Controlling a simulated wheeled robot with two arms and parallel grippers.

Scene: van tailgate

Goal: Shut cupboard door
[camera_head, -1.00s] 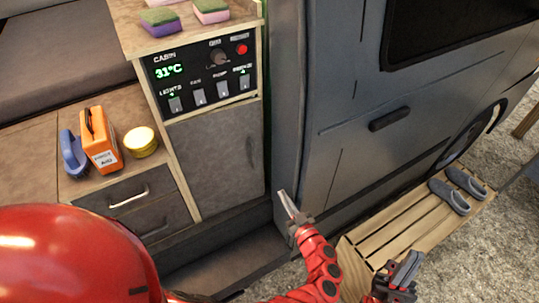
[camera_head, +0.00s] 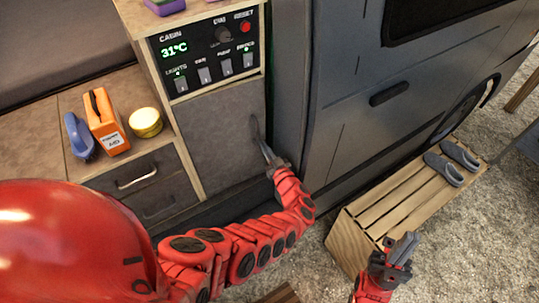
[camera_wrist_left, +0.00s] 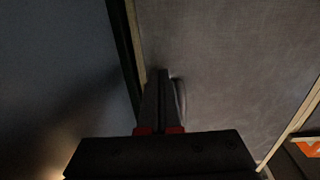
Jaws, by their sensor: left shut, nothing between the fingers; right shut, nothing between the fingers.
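The grey cupboard door (camera_head: 218,135) is below the control panel and looks flush with its wooden frame. Its dark handle (camera_head: 256,128) is near the right edge. My left gripper (camera_head: 263,147) is shut and empty, with its fingertips at the door's right side, just below the handle. In the left wrist view the shut fingers (camera_wrist_left: 160,85) point at the door (camera_wrist_left: 225,60), next to the handle (camera_wrist_left: 180,98); I cannot tell whether they touch it. My right gripper (camera_head: 403,248) is shut and empty, in front of the slatted wooden step at the lower right.
The control panel (camera_head: 208,53) with switches sits above the door. An orange box (camera_head: 106,124), a blue object (camera_head: 77,136) and a yellow tin (camera_head: 146,122) stand on the left counter above drawers (camera_head: 137,177). Slippers (camera_head: 452,162) lie on the wooden step (camera_head: 385,205).

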